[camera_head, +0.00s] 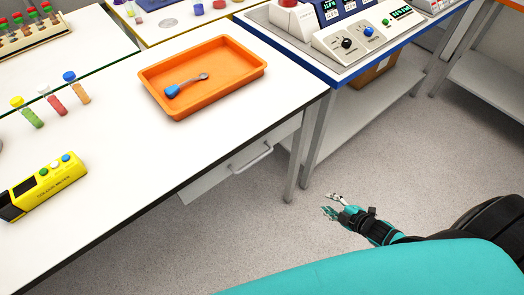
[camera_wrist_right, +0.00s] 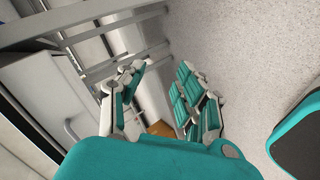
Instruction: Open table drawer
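The table drawer (camera_head: 218,172) is a light grey front under the white table's edge. It looks closed, with a bar handle (camera_head: 252,160). My right gripper (camera_head: 333,205) is out over the floor, to the right of the handle and apart from it. In the right wrist view its teal and grey fingers (camera_wrist_right: 160,95) are spread, with nothing between them. The drawer front also shows there (camera_wrist_right: 42,85), with the handle (camera_wrist_right: 70,131) left of the fingers. My left gripper is not in view.
The white table (camera_head: 235,120) carries an orange tray (camera_head: 150,80) with a blue-handled tool, capped sample tubes (camera_head: 55,105) and a yellow meter (camera_head: 45,187). A table leg (camera_head: 299,160) stands between drawer and gripper in the head view. Floor around the gripper is clear.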

